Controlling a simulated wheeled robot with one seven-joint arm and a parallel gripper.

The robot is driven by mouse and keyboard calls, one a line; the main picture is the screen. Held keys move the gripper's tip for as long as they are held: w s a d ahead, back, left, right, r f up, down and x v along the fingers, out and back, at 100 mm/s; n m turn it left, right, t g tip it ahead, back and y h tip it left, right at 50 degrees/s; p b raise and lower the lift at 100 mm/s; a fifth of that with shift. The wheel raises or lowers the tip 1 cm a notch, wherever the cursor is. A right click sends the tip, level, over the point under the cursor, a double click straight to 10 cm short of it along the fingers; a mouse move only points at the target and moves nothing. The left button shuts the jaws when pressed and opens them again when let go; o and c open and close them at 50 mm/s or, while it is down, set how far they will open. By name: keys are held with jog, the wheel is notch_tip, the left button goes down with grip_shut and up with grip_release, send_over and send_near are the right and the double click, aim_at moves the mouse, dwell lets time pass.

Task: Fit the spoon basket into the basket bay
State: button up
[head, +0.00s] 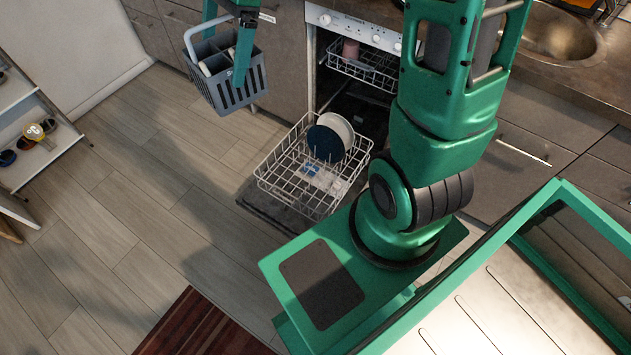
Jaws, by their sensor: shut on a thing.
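The spoon basket (233,92) is a dark grey slotted basket with a pale handle and some light item inside. It hangs in the air at the upper left of the head view, apart from the dishwasher rack. My gripper (226,48) is shut on it at its upper part; the exact contact is hard to see. The lower rack (277,182), a white wire rack, is pulled out over the open dishwasher door, to the right of and below the basket in the picture. I cannot clearly pick out the basket bay in the rack.
A dark plate (324,144) and a white plate (341,128) stand in the lower rack. A small blue-and-white item (311,170) shows near its middle. The upper rack (372,72) holds a pinkish cup (350,49). A shelf (52,140) stands at far left; the floor between is clear.

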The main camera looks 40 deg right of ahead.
jog(key=w+d+f+n+g, duration=0.1)
jog(key=d+f+n, duration=0.15)
jog(key=f, duration=0.55)
jog(key=w+d+f+n+g+h, duration=0.1)
jog(key=w+d+f+n, duration=0.15)
jog(key=f, duration=0.55)
jog(key=w+d+f+n+g, duration=0.1)
jog(key=f+n, duration=0.2)
jog(key=f, duration=0.5)
jog(key=s+d+f+n+h, duration=0.1)
jog(key=s+d+f+n, duration=0.3)
jog(key=f, duration=0.7)
jog(key=s+d+f+n+h, duration=0.2)
jog(key=s+d+f+n, duration=0.2)
jog(key=f, duration=0.7)
jog(key=s+d+f+n+h, duration=0.2)
jog(key=s+d+f+n, duration=0.2)
jog(key=f, duration=0.7)
jog(key=shift+s+d+f+n+g, duration=0.2)
jog(key=shift+d+n+g, duration=0.25)
jog(key=shift+n, duration=0.35)
jog(key=shift+w+f, duration=0.1)
